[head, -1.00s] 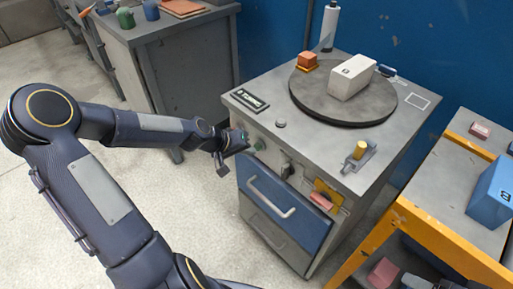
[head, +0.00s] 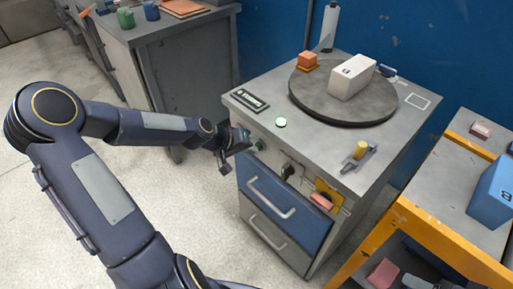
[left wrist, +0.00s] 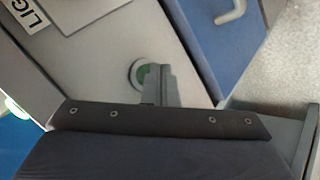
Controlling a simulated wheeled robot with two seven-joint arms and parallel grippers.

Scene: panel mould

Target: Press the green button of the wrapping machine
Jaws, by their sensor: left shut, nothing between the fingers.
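The wrapping machine (head: 330,165) is a grey cabinet with a round turntable (head: 310,101) on top. Its green button (head: 260,145) is on the upper front panel, left of a black knob (head: 288,170). My left gripper (head: 244,140) is shut and empty at this panel, by the button. In the left wrist view, the fingers (left wrist: 165,86) lie over the right side of the green button (left wrist: 142,76) in its pale ring and partly hide it; they appear to touch it. A round lamp (head: 281,122) on the top glows green. My right gripper is not seen.
Blue and grey drawers (head: 285,205) with bar handles are below the panel. An orange-framed table (head: 465,185) is on the right; a grey bench (head: 185,60) is behind left. Open floor lies left.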

